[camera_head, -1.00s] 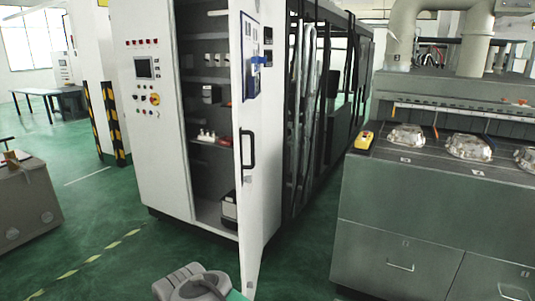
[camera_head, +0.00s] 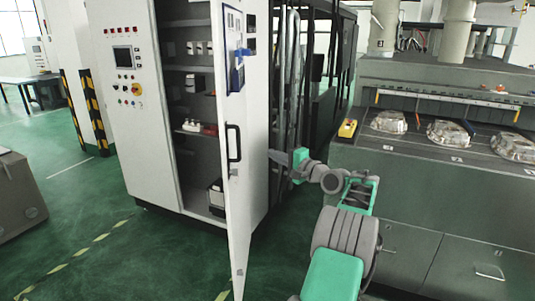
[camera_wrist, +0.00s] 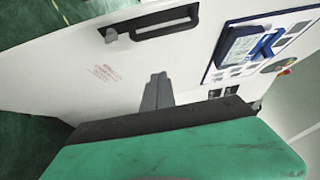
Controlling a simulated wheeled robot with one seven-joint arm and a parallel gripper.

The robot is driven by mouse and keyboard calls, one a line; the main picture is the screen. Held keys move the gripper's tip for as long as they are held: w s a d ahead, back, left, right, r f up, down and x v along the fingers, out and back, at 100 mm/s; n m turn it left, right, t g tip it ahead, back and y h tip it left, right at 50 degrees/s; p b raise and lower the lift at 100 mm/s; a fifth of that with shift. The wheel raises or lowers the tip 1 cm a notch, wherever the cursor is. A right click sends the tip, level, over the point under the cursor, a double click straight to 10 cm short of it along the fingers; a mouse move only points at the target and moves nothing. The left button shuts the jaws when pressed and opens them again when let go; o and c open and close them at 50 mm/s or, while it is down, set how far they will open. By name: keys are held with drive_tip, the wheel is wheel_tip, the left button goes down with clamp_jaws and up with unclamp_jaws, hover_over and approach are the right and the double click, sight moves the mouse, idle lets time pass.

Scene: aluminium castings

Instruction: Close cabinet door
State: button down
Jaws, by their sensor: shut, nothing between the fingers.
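The white cabinet door (camera_head: 235,190) stands open, swung out from the cabinet (camera_head: 150,110), so the dark shelves inside show. It has a black handle (camera_head: 233,143) and a blue holder (camera_head: 237,75). In the wrist view the door face (camera_wrist: 80,75) fills most of the picture, with the handle (camera_wrist: 165,24) at the top and the blue holder (camera_wrist: 240,45) at upper right. My gripper (camera_head: 272,155) is to the right of the door, pointing left at its face. Its grey fingers (camera_wrist: 157,85) are together and empty. I cannot tell whether they touch the door.
A grey workbench (camera_head: 440,190) with metal castings (camera_head: 448,133) and a yellow box (camera_head: 348,128) stands to the right, close to my arm. A dark framed machine (camera_head: 320,60) is behind the door. Green floor (camera_head: 110,200) is clear in front of the cabinet.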

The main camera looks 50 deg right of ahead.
drive_tip(key=w+a+p, duration=0.3)
drive_tip(key=w, duration=0.5)
drive_tip(key=shift+w+a, duration=0.3)
drive_tip(key=shift+a, duration=0.1)
